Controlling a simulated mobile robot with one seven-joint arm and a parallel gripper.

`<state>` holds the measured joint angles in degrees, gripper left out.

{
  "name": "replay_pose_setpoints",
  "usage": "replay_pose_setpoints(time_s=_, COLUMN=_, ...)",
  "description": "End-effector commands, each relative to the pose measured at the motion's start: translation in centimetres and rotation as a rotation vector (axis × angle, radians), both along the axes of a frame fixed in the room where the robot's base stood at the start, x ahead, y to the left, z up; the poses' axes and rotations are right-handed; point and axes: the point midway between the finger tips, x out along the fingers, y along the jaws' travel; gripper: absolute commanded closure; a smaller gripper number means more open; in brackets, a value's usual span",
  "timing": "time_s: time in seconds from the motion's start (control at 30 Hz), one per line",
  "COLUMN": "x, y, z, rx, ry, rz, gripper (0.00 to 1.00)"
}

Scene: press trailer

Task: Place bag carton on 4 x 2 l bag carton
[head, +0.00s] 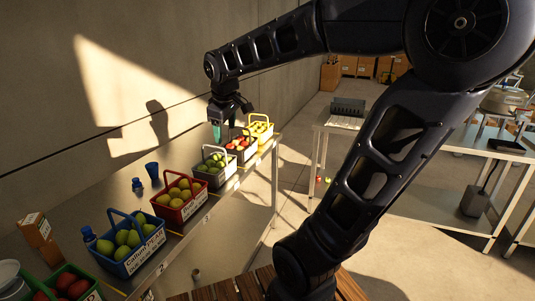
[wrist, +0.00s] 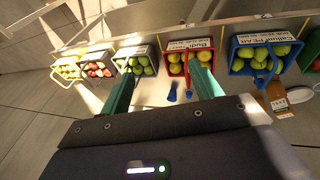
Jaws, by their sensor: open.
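A brown carton with white labels (head: 36,230) stands at the left end of the metal table, behind the blue basket. It also shows at the right of the wrist view (wrist: 277,98). I cannot read its labels or tell whether it is one carton or two together. My gripper (head: 224,126) is high over the far part of the table, near the white and dark baskets and well away from this carton. Its teal fingers (wrist: 163,88) are wide apart with nothing held between them. More brown cartons (head: 360,66) stand in the far background, too small to identify.
A row of fruit baskets lines the table's front edge, including a blue one (head: 135,245), a red one (head: 182,212) and a yellow one (head: 268,128). A blue cup (head: 152,169) and a blue bottle (head: 88,236) stand behind them. Bare tabletop lies along the wall.

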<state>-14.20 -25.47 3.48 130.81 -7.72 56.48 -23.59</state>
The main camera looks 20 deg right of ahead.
Motion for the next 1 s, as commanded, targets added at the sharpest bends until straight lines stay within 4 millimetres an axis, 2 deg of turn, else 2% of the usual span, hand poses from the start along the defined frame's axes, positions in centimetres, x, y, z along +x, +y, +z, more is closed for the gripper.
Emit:
replay_pose_setpoints(time_s=0.03, x=-1.4, y=-1.6, z=-0.3, rx=0.031, ry=-0.009, rz=-0.079, gripper=0.37)
replay_pose_setpoints(time_s=0.2, x=-5.7, y=-5.7, z=-1.9, rx=0.149, ry=-0.034, rz=-0.353, gripper=0.37)
replay_pose_setpoints(time_s=0.43, x=-10.2, y=-8.6, z=-4.3, rx=0.276, ry=-0.059, rz=-0.63, gripper=0.37)
replay_pose_setpoints(time_s=0.6, x=-11.4, y=-9.2, z=-5.1, rx=0.314, ry=-0.066, rz=-0.71, gripper=0.37)
replay_pose_setpoints(time_s=1.0, x=-11.5, y=-9.2, z=-5.1, rx=0.317, ry=-0.066, rz=-0.716, gripper=0.37)
